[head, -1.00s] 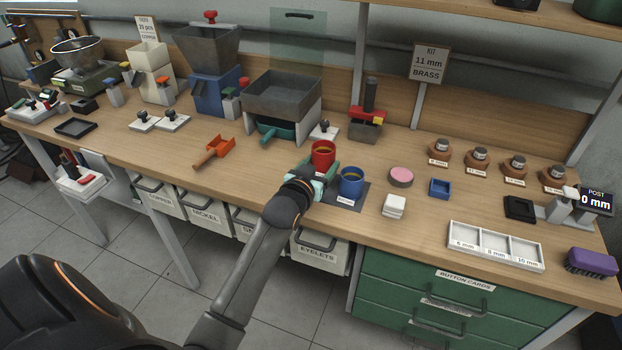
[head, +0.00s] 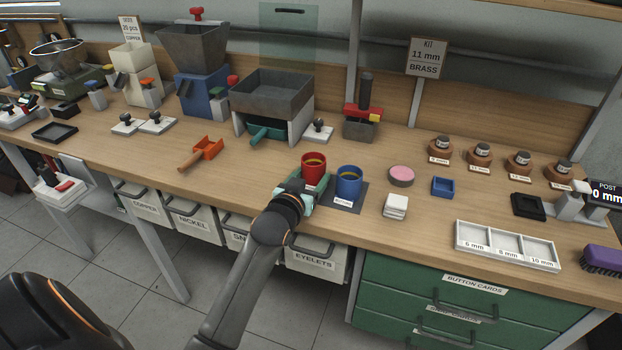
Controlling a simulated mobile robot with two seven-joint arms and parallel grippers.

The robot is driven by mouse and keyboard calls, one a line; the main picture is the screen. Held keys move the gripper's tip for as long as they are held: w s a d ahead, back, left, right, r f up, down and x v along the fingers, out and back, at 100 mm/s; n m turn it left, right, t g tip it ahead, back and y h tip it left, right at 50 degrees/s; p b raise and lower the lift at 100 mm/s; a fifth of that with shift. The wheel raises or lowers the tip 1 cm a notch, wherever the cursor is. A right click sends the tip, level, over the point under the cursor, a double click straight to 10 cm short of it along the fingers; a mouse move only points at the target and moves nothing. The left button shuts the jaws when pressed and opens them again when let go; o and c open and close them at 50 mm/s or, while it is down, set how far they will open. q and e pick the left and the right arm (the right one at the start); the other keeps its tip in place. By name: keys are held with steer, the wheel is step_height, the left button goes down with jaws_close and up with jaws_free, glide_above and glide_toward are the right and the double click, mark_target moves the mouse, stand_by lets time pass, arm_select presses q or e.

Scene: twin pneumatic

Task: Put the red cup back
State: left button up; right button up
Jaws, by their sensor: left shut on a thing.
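The blue cup stands on a dark grey mat (head: 358,199) with a white label in front. I cannot tell whether the red cup's base touches the mat or hangs just above it. My right gripper is not in view.
An orange scoop (head: 207,148) lies to the left. A sieve box (head: 270,95) with a teal scoop (head: 265,132) stands behind. Bare wood lies left of the cups.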

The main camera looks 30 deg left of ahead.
arm_select(q)
steer(key=shift+f, duration=0.1)
steer(key=o, duration=1.5)
steer(key=shift+c, duration=0.2)
steer(key=v, duration=1.2)
steer(key=shift+p, duration=0.45)
